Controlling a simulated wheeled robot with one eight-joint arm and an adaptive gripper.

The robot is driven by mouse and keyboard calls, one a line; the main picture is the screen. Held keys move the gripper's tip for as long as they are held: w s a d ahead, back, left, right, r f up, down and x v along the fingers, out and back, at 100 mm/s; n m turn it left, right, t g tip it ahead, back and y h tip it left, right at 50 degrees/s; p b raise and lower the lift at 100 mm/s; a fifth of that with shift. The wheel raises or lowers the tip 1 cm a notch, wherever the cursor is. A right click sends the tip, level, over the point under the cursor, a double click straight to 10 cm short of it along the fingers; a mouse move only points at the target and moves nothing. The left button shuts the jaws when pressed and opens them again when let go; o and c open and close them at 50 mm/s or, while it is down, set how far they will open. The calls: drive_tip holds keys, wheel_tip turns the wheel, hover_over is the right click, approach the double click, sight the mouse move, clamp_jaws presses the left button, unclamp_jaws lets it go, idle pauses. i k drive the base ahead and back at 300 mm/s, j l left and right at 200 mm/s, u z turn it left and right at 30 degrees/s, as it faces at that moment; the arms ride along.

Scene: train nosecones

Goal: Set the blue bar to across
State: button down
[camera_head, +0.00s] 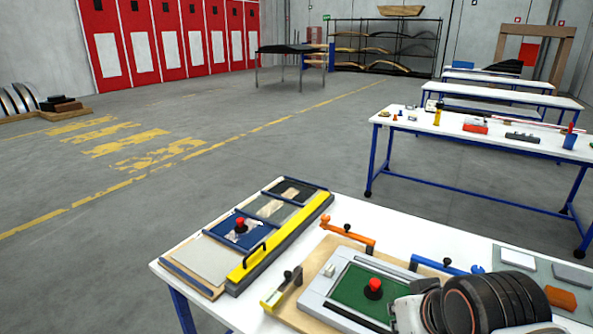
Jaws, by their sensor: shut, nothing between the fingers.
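The blue bar (430,263) lies at the right back of a wooden board on the near white table. It runs left to right in the picture, sloping slightly down to the right, and a small black knob stands near its middle. Its right end is close behind my arm's dark ringed links. On the board sits a light grey frame (318,291) with a green panel (352,292) and a red knob (373,288). My arm covers the frame's right part. My gripper's fingers do not show in this view.
An orange bar (347,236) lies at the board's back left and a yellow-green bar (275,296) at its left. A rack of panels with a yellow bar (285,240) is farther left. A grey-green mat (499,256) with blocks lies right.

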sight(445, 268)
drive_tip(key=z, duration=0.8)
